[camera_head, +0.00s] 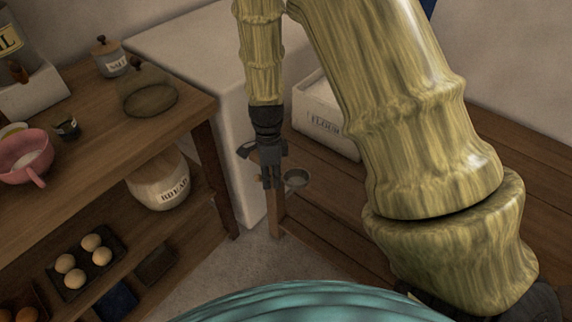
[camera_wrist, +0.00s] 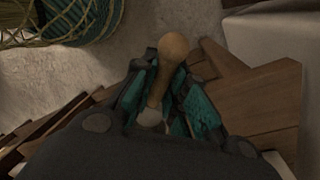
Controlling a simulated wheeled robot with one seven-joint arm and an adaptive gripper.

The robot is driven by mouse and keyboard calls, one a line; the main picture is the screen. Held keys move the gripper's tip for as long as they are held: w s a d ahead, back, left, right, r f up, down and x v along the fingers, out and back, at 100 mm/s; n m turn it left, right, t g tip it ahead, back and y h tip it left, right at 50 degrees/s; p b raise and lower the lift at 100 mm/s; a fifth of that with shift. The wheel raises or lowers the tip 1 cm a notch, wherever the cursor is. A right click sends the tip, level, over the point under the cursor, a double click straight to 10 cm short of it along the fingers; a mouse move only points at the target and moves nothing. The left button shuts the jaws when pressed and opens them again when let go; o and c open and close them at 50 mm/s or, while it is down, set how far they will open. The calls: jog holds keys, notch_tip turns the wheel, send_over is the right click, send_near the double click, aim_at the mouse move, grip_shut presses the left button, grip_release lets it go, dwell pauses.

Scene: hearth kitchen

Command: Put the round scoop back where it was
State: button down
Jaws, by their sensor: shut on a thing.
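My gripper (camera_head: 270,180) points down over the corner of the wooden bench at the right, and it is shut on the round scoop. The scoop's small dark round bowl (camera_head: 296,178) sticks out to the right of the fingers in the head view. In the wrist view, the scoop's wooden handle (camera_wrist: 158,88), with a rounded end, lies between the teal-padded fingers of my gripper (camera_wrist: 168,75). The bowl is mostly hidden in the wrist view. I cannot tell whether the scoop touches the bench.
A white flour box (camera_head: 318,120) stands on the wooden bench (camera_head: 345,215), partly behind my arm. A pale block (camera_head: 185,45) stands behind my gripper. The left wooden table (camera_head: 110,135) holds a salt jar (camera_head: 108,57) and a pink cup (camera_head: 25,158); a bread crock (camera_head: 160,185) stands below.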

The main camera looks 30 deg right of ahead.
send_over(283, 172)
jog(key=shift+f, duration=0.45)
jog(key=shift+w+d+f, duration=0.1)
jog(key=shift+f, duration=1.65)
jog(key=c, duration=1.4)
grip_release()
jog(key=shift+f, duration=0.15)
jog(key=shift+c, duration=0.2)
notch_tip(283, 172, up, 12)
jog(key=w, duration=0.1)
jog(key=shift+w+d, duration=0.35)
jog(key=shift+d, duration=0.05)
